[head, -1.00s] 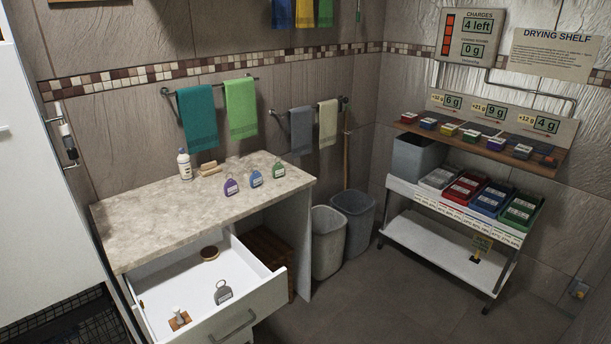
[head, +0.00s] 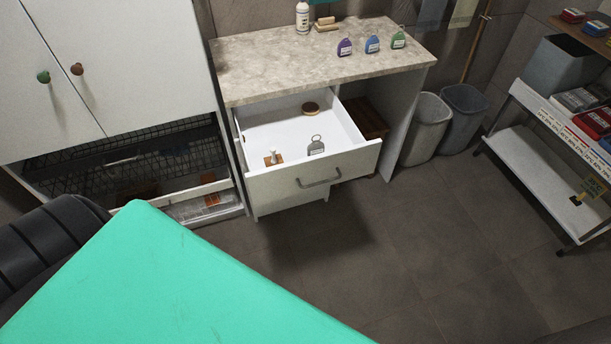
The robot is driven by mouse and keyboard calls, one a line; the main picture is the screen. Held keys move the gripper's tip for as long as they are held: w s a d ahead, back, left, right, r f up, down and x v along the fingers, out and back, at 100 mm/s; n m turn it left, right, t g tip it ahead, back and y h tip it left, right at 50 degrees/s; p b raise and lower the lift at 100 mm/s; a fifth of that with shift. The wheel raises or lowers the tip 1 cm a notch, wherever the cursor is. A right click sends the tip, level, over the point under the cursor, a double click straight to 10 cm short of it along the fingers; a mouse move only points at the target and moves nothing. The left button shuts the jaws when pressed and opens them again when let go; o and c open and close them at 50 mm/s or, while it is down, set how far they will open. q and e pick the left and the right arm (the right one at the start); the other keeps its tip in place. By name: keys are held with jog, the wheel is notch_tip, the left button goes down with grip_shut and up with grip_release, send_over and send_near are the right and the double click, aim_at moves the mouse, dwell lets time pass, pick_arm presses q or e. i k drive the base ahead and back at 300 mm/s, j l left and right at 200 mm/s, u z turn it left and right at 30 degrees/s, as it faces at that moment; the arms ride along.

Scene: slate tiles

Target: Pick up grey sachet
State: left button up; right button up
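The grey sachet (head: 316,145), with a ring at its top and a pale label, is in the open white drawer (head: 259,183) under the stone-topped counter (head: 270,65). It is close behind the drawer's front panel, toward the middle. A small brown block with a white peg (head: 273,158) is to its left, and a round brown object (head: 310,108) is farther back in the drawer. Neither of my grippers shows in the head view.
Purple (head: 345,47), blue (head: 372,44) and green (head: 398,38) tagged sachets stand on the counter. A white cabinet (head: 110,60) is at left, bins (head: 425,125) and a shelf rack (head: 530,160) at right. A large green surface (head: 160,280) fills the lower left. The floor before the drawer is clear.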

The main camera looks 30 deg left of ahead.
aim_at(317, 147)
jog(key=i+j, duration=0.1)
jog(key=j, duration=0.25)
jog(key=i+j, duration=0.1)
jog(key=j, duration=0.25)
jog(key=i+j, duration=0.15)
jog(key=j, duration=0.2)
jog(key=i+j, duration=0.1)
jog(key=j, duration=0.25)
jog(key=i+j+z, duration=0.1)
jog(key=j, duration=0.25)
